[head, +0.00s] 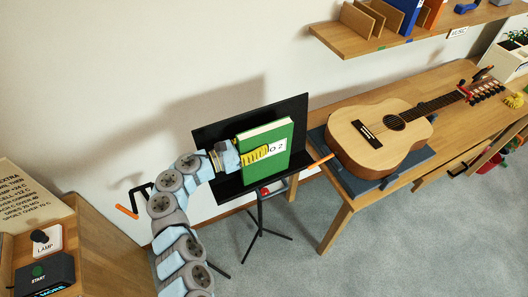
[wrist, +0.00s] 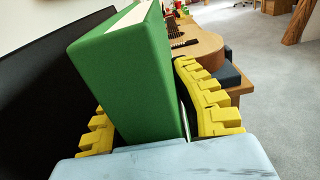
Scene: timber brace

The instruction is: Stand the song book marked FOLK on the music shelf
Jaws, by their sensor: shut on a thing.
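A green book (head: 266,140) stands upright, slightly tilted, in front of the black music stand (head: 212,132). Its white label is partly covered by my finger; only "O 2" reads clearly, and no FOLK mark shows. My gripper (head: 258,154) is shut on this green book, with yellow fingers on both sides of it. In the wrist view the green book (wrist: 125,75) stands between the yellow fingers (wrist: 142,92). I cannot tell whether it still touches the stand's ledge. The wooden shelf (head: 420,40) at the upper right holds wooden dividers, a blue book (head: 403,14) and an orange book (head: 433,14).
A guitar (head: 370,135) lies on a dark mat on the wooden table (head: 335,205), right of the stand. An orange-tipped rod (head: 321,161) sticks out beside the stand. A wooden cabinet with a LAMP switch (head: 42,240) and START button (head: 38,271) is at lower left.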

